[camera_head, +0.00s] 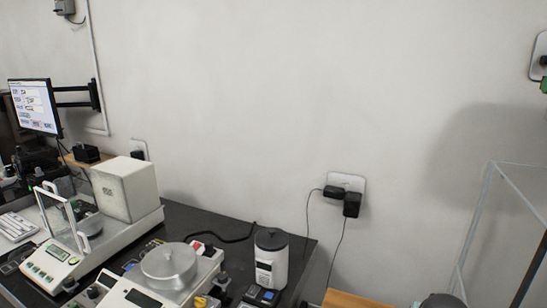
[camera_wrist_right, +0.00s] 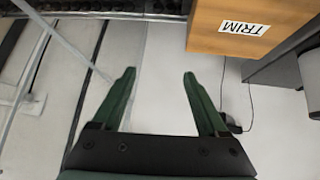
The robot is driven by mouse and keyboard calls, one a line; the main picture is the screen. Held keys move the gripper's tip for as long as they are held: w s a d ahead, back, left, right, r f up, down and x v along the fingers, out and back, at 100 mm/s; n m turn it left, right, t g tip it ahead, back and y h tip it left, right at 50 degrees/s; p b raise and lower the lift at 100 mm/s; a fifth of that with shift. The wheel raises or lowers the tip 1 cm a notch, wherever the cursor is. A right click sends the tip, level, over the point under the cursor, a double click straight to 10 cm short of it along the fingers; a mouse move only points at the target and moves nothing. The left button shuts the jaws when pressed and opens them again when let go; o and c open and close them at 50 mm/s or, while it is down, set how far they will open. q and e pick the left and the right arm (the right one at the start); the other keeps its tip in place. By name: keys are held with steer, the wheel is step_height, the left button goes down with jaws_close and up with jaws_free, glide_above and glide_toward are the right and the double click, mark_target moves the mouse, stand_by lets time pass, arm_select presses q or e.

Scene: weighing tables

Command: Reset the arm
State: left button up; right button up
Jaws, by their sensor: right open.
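My right gripper (camera_wrist_right: 158,98) shows in the right wrist view, with two green fingers spread wide. It is open and nothing is between its fingers. Below the fingers lies a pale, bare surface. Neither gripper shows in the head view, and my left gripper is in no view.
A dark table (camera_head: 205,222) carries a balance with a round metal pan (camera_head: 168,262), a boxy balance (camera_head: 125,188) and a white canister (camera_head: 271,262). A clear-walled frame (camera_head: 475,225) stands at the right. A wooden box labelled TRIM (camera_wrist_right: 222,38) is near my right gripper.

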steer(key=s+a+f+n+g+y, duration=0.2)
steer(key=s+a+f+n+y, duration=0.15)
steer(key=s+a+f, duration=0.55)
steer(key=s+a+f+n+g+y, duration=0.1)
steer(key=s+a+f+n+y, duration=0.3)
steer(key=s, duration=1)
steer(key=w+a+f+n+t, duration=0.1)
steer(key=w+a+f+t, duration=0.4)
steer(key=f, duration=0.5)
steer(key=shift+a+f+t, duration=0.25)
steer(key=shift+a+t, duration=0.15)
steer(key=shift+a, duration=0.2)
steer(key=shift+c, duration=0.3)
